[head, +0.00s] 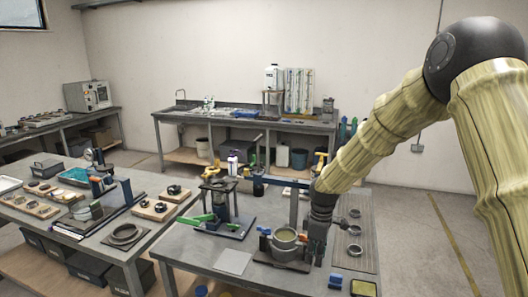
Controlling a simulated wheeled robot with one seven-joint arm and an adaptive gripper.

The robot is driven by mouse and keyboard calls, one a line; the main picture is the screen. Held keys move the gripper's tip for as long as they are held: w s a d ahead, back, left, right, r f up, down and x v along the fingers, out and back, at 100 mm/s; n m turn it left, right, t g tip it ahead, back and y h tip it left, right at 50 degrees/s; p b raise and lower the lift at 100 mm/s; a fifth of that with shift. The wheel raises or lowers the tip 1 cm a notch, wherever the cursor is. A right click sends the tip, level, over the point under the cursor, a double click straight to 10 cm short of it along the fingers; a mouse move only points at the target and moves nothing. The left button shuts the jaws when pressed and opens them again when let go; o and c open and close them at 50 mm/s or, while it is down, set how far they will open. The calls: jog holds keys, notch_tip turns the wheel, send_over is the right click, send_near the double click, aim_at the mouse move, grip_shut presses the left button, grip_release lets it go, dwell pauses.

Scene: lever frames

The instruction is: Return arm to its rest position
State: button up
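My arm, in a pale yellow ribbed cover, reaches from the upper right down to the near table (235,262) in the head view. My gripper (313,252) is dark and points down at the right side of a round pot (285,238) with pale contents. The pot sits on a dark base. The fingertips are small and dark in this view, so I cannot tell whether they are open or shut, or whether they touch the pot.
A tray of small round dishes (353,231) lies right of my gripper. Another bench with rings and parts (125,235) is at left. A sink bench (240,116) lines the back wall. Floor at right is clear.

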jog(key=s+f+m+y+b, duration=0.1)
jog(key=s+f+m, duration=0.3)
jog(key=s+f, duration=0.9)
jog(key=s+f+m+b, duration=0.25)
jog(key=s+f, duration=0.75)
jog(key=f, duration=0.5)
jog(key=s+d+f+m, duration=0.2)
jog(key=s, duration=0.6)
jog(key=s+d+f+m+h, duration=0.1)
jog(key=s+d+f+m, duration=0.1)
jog(key=s, duration=0.6)
jog(key=s+d+f+m+b, duration=0.1)
jog(key=s+d+f+m, duration=0.1)
jog(key=s, duration=0.6)
notch_tip(320, 180, down, 2)
jog(key=shift+s+d+f+m, duration=0.1)
jog(key=shift+s+d+m, duration=0.2)
jog(key=shift+m, duration=0.25)
jog(key=shift+c, duration=0.6)
